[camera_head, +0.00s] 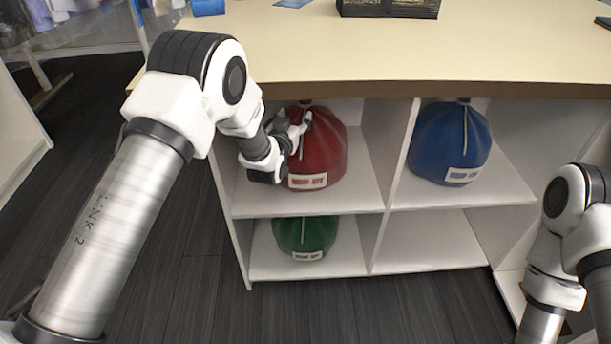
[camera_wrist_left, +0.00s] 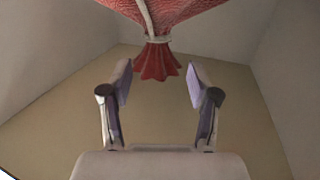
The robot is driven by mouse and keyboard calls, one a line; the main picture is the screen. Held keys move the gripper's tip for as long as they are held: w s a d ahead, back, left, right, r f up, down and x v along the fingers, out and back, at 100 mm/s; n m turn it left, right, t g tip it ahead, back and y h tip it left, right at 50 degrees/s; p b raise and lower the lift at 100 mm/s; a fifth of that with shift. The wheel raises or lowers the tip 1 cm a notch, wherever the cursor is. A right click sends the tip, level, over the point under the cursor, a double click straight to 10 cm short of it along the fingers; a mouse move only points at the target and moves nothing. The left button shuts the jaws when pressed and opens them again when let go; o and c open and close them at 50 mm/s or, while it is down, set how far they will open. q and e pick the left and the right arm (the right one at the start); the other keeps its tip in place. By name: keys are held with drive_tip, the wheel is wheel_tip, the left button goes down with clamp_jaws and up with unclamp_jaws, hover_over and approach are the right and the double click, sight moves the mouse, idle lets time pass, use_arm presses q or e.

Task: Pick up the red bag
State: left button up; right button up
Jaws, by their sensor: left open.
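The red bag (camera_head: 325,150) stands upright in the upper left compartment of the shelf unit, with a pale label low on its front. My left gripper (camera_head: 296,128) is in that compartment, in front of the bag's upper part, and hides some of its left side. In the left wrist view, the bag (camera_wrist_left: 168,12) is at the top with its tied neck and flared red tuft pointing down. My left gripper's fingers (camera_wrist_left: 160,78) are open, and the tuft lies between and just beyond their tips. No grip on it shows. My right gripper is out of view.
A blue bag (camera_head: 450,145) stands in the upper right compartment and a green bag (camera_head: 305,236) in the lower left one. The lower right compartment is empty. The counter top (camera_head: 300,50) overhangs the shelves, and the compartment walls (camera_head: 398,140) are close by.

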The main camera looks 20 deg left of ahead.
sight(304, 101)
use_arm(q)
drive_tip(key=shift+w+d+r+t+b, duration=0.1)
drive_tip(key=shift+w+d+t+b, duration=0.3)
drive_tip(key=shift+b, duration=0.3)
drive_tip(key=w, duration=0.5)
drive_tip(key=w+b, duration=0.1)
drive_tip(key=w, duration=0.1)
drive_tip(key=shift+w+a, duration=0.25)
drive_tip(key=shift+w, duration=0.1)
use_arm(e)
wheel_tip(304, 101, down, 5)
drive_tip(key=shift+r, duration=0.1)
use_arm(q)
clamp_jaws()
drive_tip(key=shift+r, duration=0.15)
